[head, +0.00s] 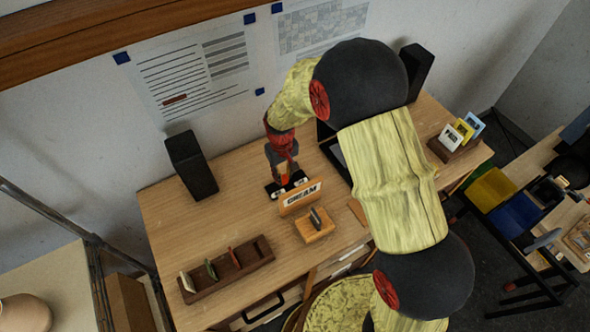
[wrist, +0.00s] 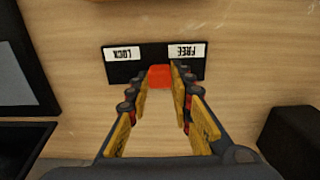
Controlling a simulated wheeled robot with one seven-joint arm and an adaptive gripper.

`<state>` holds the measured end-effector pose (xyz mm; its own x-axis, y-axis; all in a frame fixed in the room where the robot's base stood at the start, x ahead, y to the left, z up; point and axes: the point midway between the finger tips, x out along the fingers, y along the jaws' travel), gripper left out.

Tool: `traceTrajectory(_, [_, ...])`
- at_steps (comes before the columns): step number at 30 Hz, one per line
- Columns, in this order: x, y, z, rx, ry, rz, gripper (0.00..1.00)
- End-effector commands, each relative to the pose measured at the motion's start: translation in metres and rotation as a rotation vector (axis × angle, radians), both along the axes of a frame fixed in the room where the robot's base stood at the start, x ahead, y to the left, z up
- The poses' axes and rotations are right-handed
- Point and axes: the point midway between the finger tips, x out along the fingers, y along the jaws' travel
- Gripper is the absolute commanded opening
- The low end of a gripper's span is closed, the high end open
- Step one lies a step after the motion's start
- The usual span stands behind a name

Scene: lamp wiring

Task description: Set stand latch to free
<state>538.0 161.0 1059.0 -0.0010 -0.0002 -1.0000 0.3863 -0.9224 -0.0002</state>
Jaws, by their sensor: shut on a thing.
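The stand latch is a red-orange slider (wrist: 160,76) on a black plate (wrist: 124,71) in the wrist view. The plate has a white LOCK label (wrist: 122,53) at left and a white FREE label (wrist: 186,51) at right, both upside down. The latch sits between the labels, near the plate's middle. My gripper (wrist: 162,77) is shut on the latch, one finger on each side; the right finger covers part of the plate below FREE. In the head view my gripper (head: 285,179) reaches down to the plate, behind the CREAM sign (head: 300,198), which partly hides the plate.
A wooden block with a dark piece (head: 315,221) stands before the sign. A slotted card rack (head: 228,268) is at front left, black speakers (head: 190,165) stand at the back, and a card holder (head: 455,144) is at right. Bare desk lies left of the plate.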

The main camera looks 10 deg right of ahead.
Motion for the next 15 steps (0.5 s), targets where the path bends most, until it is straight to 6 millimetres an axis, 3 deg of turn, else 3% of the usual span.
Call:
traceTrajectory(3, [-0.01, 0.024, -0.001, 0.0, -0.001, 0.005, 0.0])
traceTrajectory(6, [-0.015, 0.035, 0.0, 0.0, -0.001, 0.002, 0.0])
traceTrajectory(15, [-0.017, 0.04, 0.0, 0.001, -0.001, 0.0, 0.0])
